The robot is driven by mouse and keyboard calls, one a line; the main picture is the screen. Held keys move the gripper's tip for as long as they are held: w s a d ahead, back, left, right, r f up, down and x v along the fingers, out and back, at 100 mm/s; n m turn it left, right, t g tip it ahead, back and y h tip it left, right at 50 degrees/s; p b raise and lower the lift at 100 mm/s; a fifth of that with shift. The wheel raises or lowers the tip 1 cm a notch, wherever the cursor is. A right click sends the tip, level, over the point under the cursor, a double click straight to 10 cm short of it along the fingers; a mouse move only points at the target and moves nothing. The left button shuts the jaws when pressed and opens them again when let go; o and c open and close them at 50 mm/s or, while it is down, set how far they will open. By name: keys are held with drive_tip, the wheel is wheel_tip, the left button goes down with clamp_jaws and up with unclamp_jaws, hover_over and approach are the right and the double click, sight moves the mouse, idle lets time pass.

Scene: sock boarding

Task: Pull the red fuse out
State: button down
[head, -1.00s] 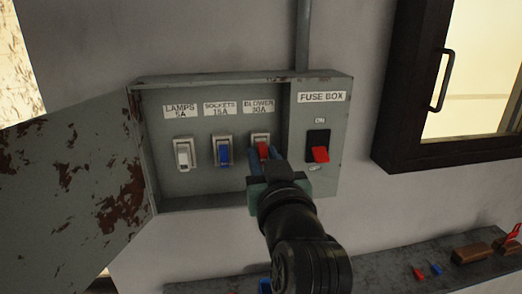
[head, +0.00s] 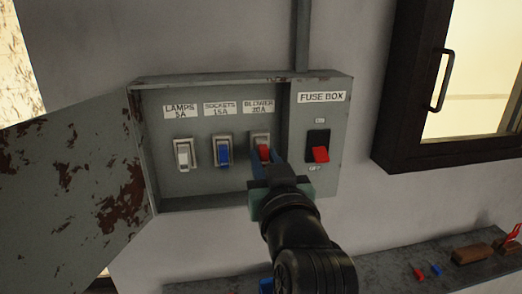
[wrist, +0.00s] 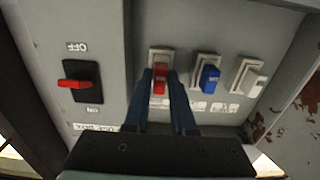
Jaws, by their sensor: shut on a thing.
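The red fuse (head: 263,152) is at the blower holder (head: 260,138), the rightmost of three in the open fuse box. My gripper (head: 264,158) is shut on the red fuse, its blue fingers on either side of it. In the wrist view the red fuse (wrist: 160,86) shows between the fingertips (wrist: 162,80), in front of its pale holder (wrist: 161,58). I cannot tell how far it stands out of the holder. The fingers and wrist hide its lower part in the head view.
A blue fuse (head: 224,154) and a white fuse (head: 183,156) sit to the left. The red main switch (head: 320,154) is to the right, tilted down. The rusty box door (head: 70,190) hangs open at left. A shelf (head: 380,280) below right holds small loose parts.

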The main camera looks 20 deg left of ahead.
drive_tip(key=shift+s+d, duration=0.25)
drive_tip(key=shift+s, duration=0.1)
drive_tip(key=shift+s+d, duration=0.1)
drive_tip(key=shift+s, duration=0.05)
drive_tip(key=shift+v, duration=1.1)
drive_tip(key=shift+s, duration=0.1)
